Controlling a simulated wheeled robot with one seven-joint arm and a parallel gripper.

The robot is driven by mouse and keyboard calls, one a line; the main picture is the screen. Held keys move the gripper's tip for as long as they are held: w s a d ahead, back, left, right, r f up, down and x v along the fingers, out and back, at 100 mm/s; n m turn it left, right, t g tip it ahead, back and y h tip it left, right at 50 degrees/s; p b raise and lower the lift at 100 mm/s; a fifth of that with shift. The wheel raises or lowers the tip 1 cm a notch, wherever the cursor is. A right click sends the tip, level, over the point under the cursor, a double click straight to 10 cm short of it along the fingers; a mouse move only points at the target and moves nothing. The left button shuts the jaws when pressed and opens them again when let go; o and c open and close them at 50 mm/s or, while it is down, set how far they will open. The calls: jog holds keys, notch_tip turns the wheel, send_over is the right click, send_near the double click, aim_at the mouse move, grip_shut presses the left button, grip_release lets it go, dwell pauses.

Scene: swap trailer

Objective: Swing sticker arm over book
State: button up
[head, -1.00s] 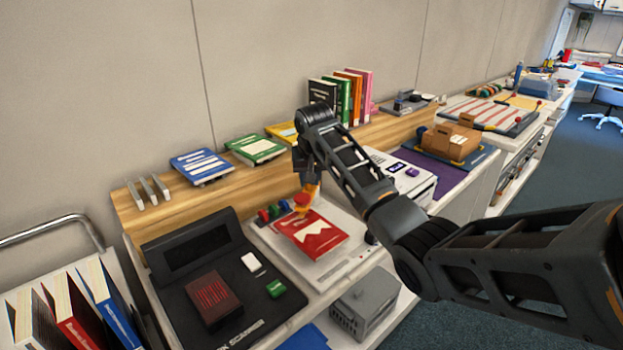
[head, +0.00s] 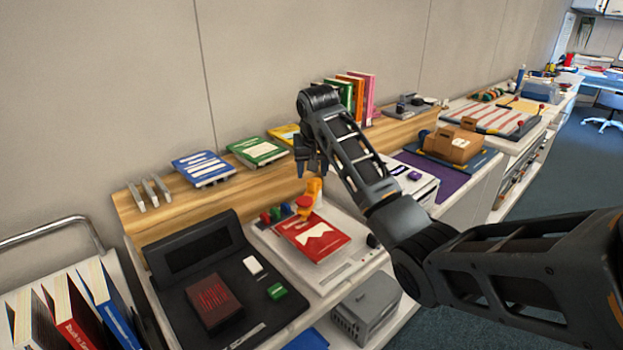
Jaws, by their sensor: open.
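The red book (head: 318,241) with white marks lies flat on the white sticker station (head: 345,265). The sticker arm is an orange piece (head: 314,189) with a round red end (head: 303,203), at the back left edge of the book. From this angle the red end overlaps the book's back corner; I cannot tell its height above it. My gripper (head: 312,170) points down, open and empty, just above and behind the orange piece. A small gap seems to show between its fingers and the orange piece.
Green, blue and red small pieces (head: 277,214) stand left of the sticker arm. A dark scanner (head: 180,285) with a dark red book is at the left. Books (head: 202,167) lie on the wooden shelf behind. A white machine (head: 412,182) stands to the right.

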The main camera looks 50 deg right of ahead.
jog(key=v, duration=0.2)
jog(key=shift+s+a+r, duration=0.1)
jog(key=shift+a+r, duration=0.05)
jog(key=shift+r, duration=0.15)
dwell(0.4)
